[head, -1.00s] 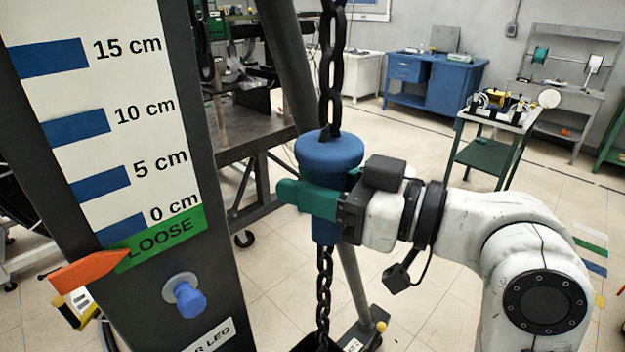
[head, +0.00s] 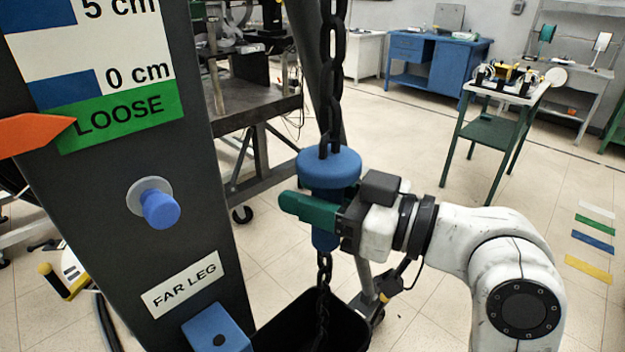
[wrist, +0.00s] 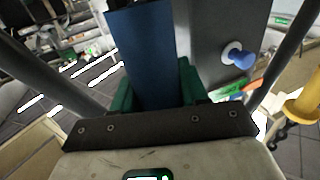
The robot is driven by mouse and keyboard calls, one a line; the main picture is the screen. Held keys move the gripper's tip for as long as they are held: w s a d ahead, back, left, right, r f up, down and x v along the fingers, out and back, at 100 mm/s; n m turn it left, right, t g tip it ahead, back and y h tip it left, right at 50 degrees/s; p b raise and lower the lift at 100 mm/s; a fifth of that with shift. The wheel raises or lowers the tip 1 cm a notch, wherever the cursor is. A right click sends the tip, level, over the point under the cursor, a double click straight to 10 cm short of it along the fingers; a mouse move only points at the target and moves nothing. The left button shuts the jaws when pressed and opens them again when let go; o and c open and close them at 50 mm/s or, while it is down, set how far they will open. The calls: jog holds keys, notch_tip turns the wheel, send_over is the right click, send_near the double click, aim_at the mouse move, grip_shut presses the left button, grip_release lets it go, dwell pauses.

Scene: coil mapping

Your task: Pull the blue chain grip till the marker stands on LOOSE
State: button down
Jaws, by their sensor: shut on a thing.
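The blue chain grip (head: 328,166) hangs upright on a black chain (head: 333,75) and has a wide, rounded top. My gripper (head: 310,208) is shut on its narrower body below that top, with green fingers around it. In the wrist view the blue grip (wrist: 150,60) stands between the green fingers (wrist: 188,82). The orange marker (head: 35,134) is at the left of the scale post. Its tip overlaps the left end of the green LOOSE label (head: 122,112), just below the 0 cm mark.
The dark post (head: 205,170) carries a blue knob (head: 160,208), a FAR LEG plate (head: 181,284) and a blue block (head: 217,330). A black bin (head: 300,325) is under the chain. A green trolley (head: 495,140) stands back right. Floor between is clear.

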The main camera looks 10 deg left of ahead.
notch_tip(320, 180, down, 3)
jog(key=shift+f+b, duration=0.1)
jog(key=shift+b, duration=0.45)
jog(key=c, duration=0.7)
grip_release()
jog(key=shift+d, duration=0.15)
jog(key=b+v, duration=0.1)
jog(key=v, duration=0.9)
jog(key=shift+s+d, duration=0.15)
jog(key=shift+d, duration=0.1)
